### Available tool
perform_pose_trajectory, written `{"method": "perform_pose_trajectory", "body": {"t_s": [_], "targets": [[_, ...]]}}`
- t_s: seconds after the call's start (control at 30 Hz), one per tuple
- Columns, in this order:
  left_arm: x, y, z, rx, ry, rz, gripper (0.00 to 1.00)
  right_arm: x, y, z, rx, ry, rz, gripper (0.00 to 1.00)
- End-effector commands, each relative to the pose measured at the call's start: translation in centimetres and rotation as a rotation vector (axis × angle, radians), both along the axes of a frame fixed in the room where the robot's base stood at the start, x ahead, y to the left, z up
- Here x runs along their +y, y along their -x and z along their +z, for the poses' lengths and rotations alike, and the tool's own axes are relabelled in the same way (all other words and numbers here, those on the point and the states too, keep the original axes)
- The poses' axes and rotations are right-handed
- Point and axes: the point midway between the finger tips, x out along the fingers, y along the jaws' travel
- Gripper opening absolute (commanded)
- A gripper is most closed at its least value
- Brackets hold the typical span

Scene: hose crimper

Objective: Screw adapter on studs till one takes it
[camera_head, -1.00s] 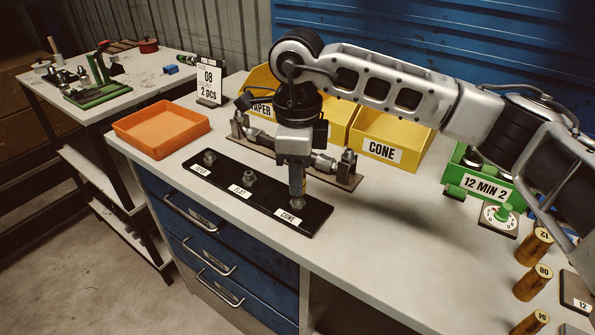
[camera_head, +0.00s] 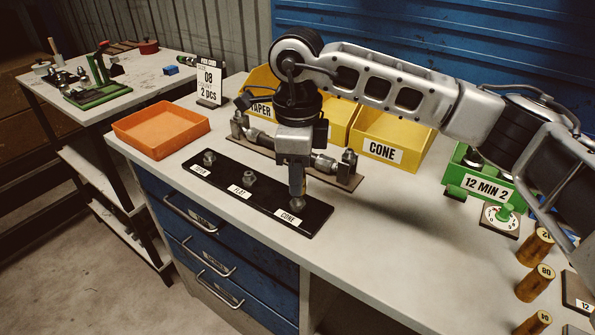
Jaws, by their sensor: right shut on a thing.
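A black strip (camera_head: 262,213) with three labelled metal studs lies along the front of the bench. The left stud (camera_head: 209,158) and the FLAT stud (camera_head: 249,178) stand bare. My right gripper (camera_head: 297,190) points straight down over the CONE end of the strip. It is shut on a small metal adapter (camera_head: 297,203), which sits at the CONE stud. The stud itself is hidden under the adapter, so I cannot tell how far the two are engaged. My left gripper is not in view.
Behind the strip lies a brown rack (camera_head: 340,178) with metal fittings. Yellow bins, one marked CONE (camera_head: 383,151), stand behind it. An orange tray (camera_head: 160,130) is at the left.

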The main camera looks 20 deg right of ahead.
Motion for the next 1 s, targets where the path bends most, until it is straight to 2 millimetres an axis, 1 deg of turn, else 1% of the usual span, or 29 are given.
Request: {"method": "perform_pose_trajectory", "body": {"t_s": [0.63, 1.0], "targets": [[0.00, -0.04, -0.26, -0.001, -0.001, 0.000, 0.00, 0.00, -0.01, 0.02, -0.001, 0.000, 0.000, 0.00], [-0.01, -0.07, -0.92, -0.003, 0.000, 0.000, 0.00, 0.00, -0.01, -0.81, 0.000, 0.000, 0.000, 0.00]]}}
